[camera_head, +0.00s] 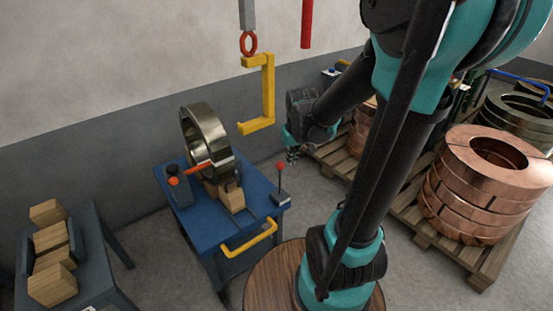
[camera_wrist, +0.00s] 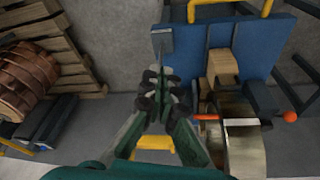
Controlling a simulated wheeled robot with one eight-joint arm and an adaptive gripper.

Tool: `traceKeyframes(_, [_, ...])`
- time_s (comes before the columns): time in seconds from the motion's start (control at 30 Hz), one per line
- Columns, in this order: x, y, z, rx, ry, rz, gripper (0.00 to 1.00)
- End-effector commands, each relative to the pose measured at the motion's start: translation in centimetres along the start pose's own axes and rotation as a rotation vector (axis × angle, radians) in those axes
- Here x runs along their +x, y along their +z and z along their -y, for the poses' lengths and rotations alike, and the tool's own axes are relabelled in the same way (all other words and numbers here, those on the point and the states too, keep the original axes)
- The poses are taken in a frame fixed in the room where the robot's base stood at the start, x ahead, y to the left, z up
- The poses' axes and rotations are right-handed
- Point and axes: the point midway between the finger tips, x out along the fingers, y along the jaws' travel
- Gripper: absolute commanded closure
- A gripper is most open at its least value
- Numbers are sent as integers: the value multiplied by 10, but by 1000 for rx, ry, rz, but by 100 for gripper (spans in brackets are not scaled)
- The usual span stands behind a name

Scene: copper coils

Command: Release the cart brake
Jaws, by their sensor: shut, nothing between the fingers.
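The blue cart (camera_head: 215,228) carries an upright steel coil (camera_head: 205,135). The brake lever (camera_head: 280,178) stands upright at the cart's right side, with a red knob on top. My gripper (camera_head: 292,155) is near the knob, above and slightly right of it in the head view. In the wrist view my gripper (camera_wrist: 160,88) is shut and empty. A grey bracket (camera_wrist: 163,40), apparently at the lever's foot, shows just beyond the fingertips beside the cart (camera_wrist: 280,40). The knob is not visible there, and contact cannot be told.
A yellow C-hook (camera_head: 267,90) hangs above the cart near my arm. An orange-knobbed device (camera_head: 178,188) and wooden chocks (camera_head: 233,198) are on the cart. A yellow handle (camera_head: 250,240) is in front. A pallet with copper coils (camera_head: 480,185) stands right; a table with wood blocks (camera_head: 90,235) stands left.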

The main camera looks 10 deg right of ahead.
Motion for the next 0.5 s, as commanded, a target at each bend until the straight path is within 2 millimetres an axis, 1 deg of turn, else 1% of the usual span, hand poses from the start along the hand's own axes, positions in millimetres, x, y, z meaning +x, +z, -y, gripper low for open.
traceKeyframes(0.03, [2, -17, 1, -15, -2, 10, 100])
traceKeyframes(0.2, [13, -64, 6, -67, -9, 46, 100])
traceKeyframes(0.4, [30, -112, 14, -122, -16, 85, 100])
traceKeyframes(0.5, [39, -130, 18, -144, -19, 101, 100])
